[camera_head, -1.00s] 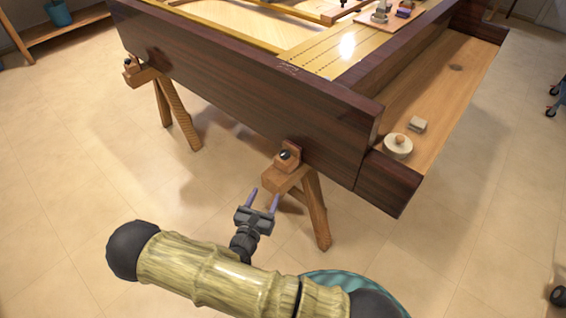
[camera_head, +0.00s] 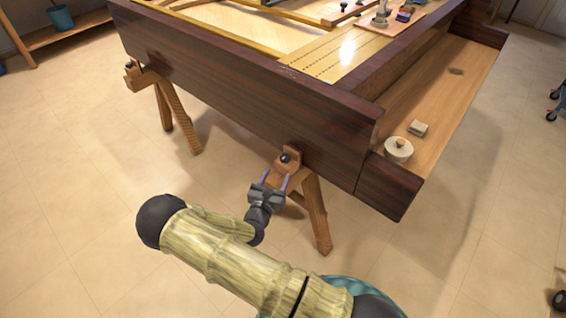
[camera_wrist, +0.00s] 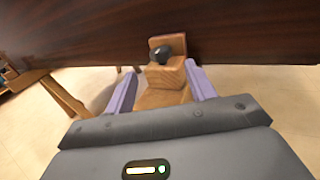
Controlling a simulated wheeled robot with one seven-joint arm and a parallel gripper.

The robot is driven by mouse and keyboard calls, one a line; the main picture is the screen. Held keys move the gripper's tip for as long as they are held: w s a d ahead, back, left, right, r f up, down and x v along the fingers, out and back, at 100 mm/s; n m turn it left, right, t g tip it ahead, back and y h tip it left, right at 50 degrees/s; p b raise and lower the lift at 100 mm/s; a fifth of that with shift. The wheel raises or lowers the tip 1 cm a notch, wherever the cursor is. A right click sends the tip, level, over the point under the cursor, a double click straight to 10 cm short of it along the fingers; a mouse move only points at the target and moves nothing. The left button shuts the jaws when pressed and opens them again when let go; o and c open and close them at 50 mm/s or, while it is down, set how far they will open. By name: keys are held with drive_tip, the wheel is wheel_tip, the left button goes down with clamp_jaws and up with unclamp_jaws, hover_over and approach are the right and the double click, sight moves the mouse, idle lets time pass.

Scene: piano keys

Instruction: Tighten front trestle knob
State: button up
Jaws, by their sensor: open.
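The front trestle knob (camera_head: 286,158) is a small dark round knob on a wooden block atop the near trestle (camera_head: 316,212), against the side of the dark piano case (camera_head: 250,100). In the wrist view the knob (camera_wrist: 163,53) shows just above and between the fingertips, farther off than they are. My gripper (camera_head: 277,178) is open and empty, its two purple fingers pointing at the knob. In the wrist view my gripper (camera_wrist: 158,80) has the fingers on either side of the trestle's wooden top. No contact with the knob shows.
A second trestle (camera_head: 172,105) with its own knob stands at the left. The floor around the near trestle is clear.

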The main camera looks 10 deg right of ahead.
sight(284, 161)
drive_tip(key=x, duration=0.7)
drive_tip(key=shift+w+d, duration=0.2)
drive_tip(key=shift+w, duration=0.1)
drive_tip(key=c, duration=1)
drive_tip(key=shift+o, duration=0.2)
